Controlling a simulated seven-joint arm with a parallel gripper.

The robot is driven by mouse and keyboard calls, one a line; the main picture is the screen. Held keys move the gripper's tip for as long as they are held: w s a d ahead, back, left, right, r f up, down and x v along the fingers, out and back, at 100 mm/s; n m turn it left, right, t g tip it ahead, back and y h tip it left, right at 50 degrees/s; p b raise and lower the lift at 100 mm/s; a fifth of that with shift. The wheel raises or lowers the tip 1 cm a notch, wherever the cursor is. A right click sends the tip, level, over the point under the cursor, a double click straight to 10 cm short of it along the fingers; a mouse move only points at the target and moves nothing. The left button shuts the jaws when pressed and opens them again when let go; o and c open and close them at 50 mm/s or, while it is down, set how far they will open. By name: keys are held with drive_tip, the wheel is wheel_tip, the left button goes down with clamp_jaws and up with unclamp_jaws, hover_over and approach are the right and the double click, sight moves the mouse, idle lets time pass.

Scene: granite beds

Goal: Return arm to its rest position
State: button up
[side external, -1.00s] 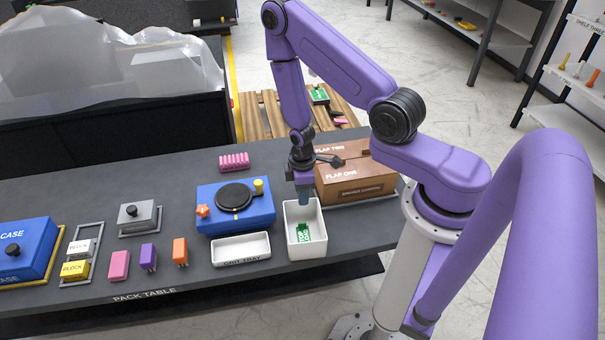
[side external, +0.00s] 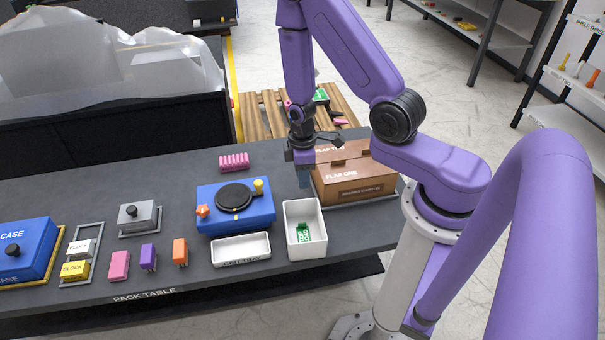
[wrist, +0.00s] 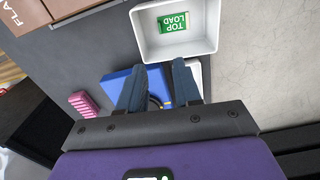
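My gripper (side external: 304,180) hangs pointing down above the table, between the blue case with a black disc and the brown carton, just behind the white bin. In the wrist view my gripper (wrist: 160,80) shows its two dark fingers apart with nothing between them. The white bin (side external: 289,226) holds a green block (side external: 304,233) on its floor. In the wrist view the block's face reads TOP LOAD (wrist: 174,25), and it lies clear of my fingers.
The brown carton (side external: 358,187) stands close to the right of my gripper. The blue case (side external: 262,212) and the white grid tray (side external: 240,249) are to the left. A pink ribbed block (side external: 234,162) lies farther back. Room above the table is open.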

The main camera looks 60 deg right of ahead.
drive_tip(key=s+a+r+n, duration=0.2)
drive_tip(key=a+r, duration=0.6)
drive_tip(key=r, duration=0.4)
drive_tip(key=s+a+r+n, duration=0.1)
drive_tip(key=s+r, duration=0.4)
drive_tip(key=s, duration=0.3)
drive_tip(key=s+a+r+n, duration=0.1)
drive_tip(key=s+r, duration=0.5)
drive_tip(key=s, duration=0.2)
drive_tip(key=shift+s+n, duration=0.25)
drive_tip(key=shift+n, duration=0.05)
idle(0.5)
